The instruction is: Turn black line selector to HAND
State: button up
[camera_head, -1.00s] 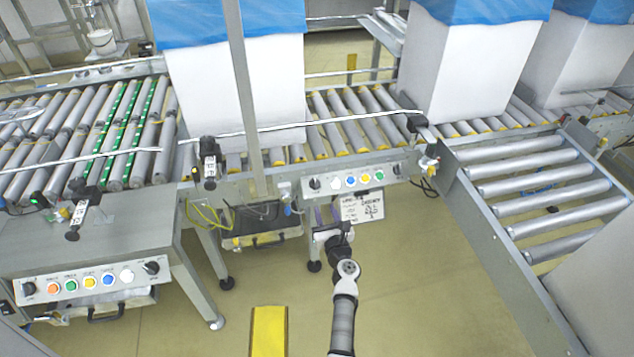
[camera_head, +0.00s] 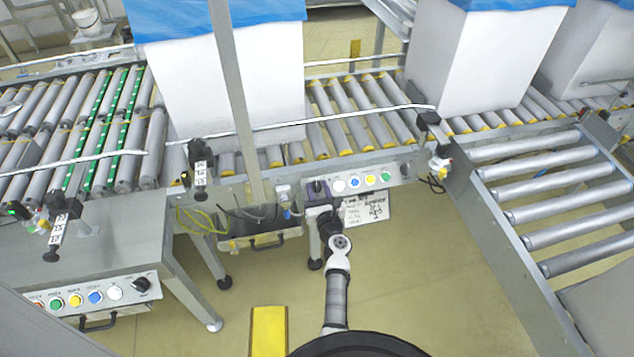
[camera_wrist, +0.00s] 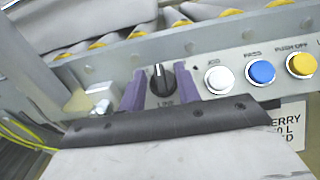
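The black line selector (camera_wrist: 161,82) is a round knob with a pale pointer mark, on a grey panel in the wrist view. The pointer looks nearly upright. In the head view the selector (camera_head: 318,186) sits at the left end of the right-hand button panel. My gripper (camera_wrist: 162,90) has two purple fingers, one on each side of the knob, spread apart. A gap shows on both sides, and I cannot tell whether the fingertips touch the knob. In the head view my gripper (camera_head: 320,194) is just below the selector. The lettering under the knob is partly hidden.
White (camera_wrist: 218,80), blue (camera_wrist: 262,72) and yellow (camera_wrist: 301,65) buttons sit right of the knob. A second button panel (camera_head: 92,297) is at the left. A grey post (camera_head: 234,100) stands left of my arm.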

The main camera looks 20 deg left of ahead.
jog(key=shift+a, duration=0.1)
jog(key=c, duration=0.6)
